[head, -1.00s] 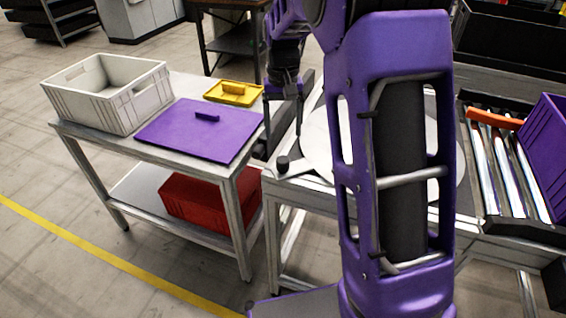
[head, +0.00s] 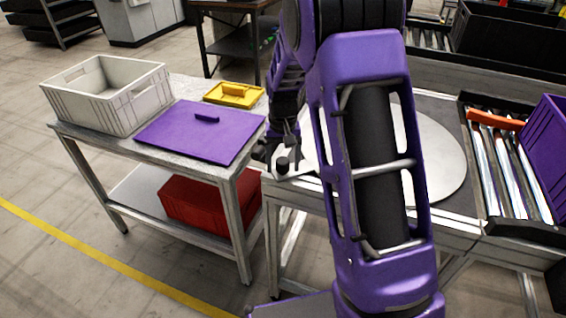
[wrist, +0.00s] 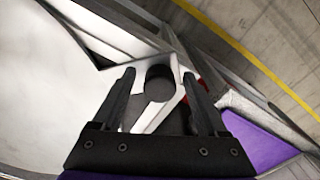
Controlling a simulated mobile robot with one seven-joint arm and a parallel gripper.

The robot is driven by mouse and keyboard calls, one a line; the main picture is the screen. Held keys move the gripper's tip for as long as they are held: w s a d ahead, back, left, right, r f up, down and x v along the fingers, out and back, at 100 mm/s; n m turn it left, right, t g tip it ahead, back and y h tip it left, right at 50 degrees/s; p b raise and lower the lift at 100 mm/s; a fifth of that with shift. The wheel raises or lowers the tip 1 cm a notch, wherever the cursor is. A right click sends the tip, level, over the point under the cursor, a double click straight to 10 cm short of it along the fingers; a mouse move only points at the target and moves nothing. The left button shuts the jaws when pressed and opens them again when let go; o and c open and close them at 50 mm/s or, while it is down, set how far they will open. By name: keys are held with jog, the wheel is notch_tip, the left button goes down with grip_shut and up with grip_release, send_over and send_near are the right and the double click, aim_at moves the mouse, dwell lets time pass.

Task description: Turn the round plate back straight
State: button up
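The round plate (head: 443,165) is a flat light-grey disc on the metal frame, partly hidden behind my arm. It fills the left of the wrist view (wrist: 40,105). A pale arm reaches out from its left side and carries a dark round knob (head: 283,164) near the frame's front left corner. In the wrist view the knob (wrist: 159,80) shows between my two fingers, with space on either side. My gripper (wrist: 159,74) is open and empty, close to the knob. I cannot tell how far above it the fingertips are.
A side table (head: 100,140) at left holds a grey crate (head: 115,105), a purple lid (head: 180,135) and a yellow lid (head: 220,97). A red crate (head: 190,200) sits on its lower shelf. Rollers with an orange bar (head: 495,120) and a purple crate (head: 550,140) are at right.

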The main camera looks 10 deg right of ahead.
grip_shut()
dwell(1.3)
